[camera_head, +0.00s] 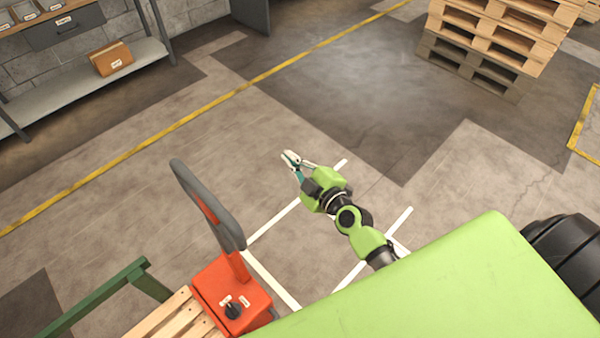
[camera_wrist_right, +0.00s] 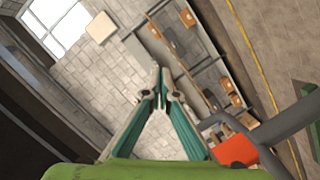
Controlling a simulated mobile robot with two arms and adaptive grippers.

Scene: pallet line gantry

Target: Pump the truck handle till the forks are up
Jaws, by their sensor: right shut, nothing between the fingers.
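The truck handle (camera_head: 209,204) is a dark grey loop on a red-orange stem, standing above the orange truck body (camera_head: 228,288) at the lower left of the head view. A dark knob (camera_head: 233,310) sits on top of that body. My right gripper (camera_head: 290,158) is shut and empty, out in the air to the right of the handle and apart from it. In the right wrist view its fingertips (camera_wrist_right: 158,95) meet, and the grey handle (camera_wrist_right: 290,120) shows at the right edge. The forks are not visible. My left gripper is out of view.
A wooden pallet (camera_head: 172,318) and a green rail (camera_head: 95,298) are beside the truck. White floor lines (camera_head: 272,278) run under my right arm. Stacked pallets (camera_head: 490,45) stand at the upper right, a shelf (camera_head: 90,85) at the upper left. The middle floor is clear.

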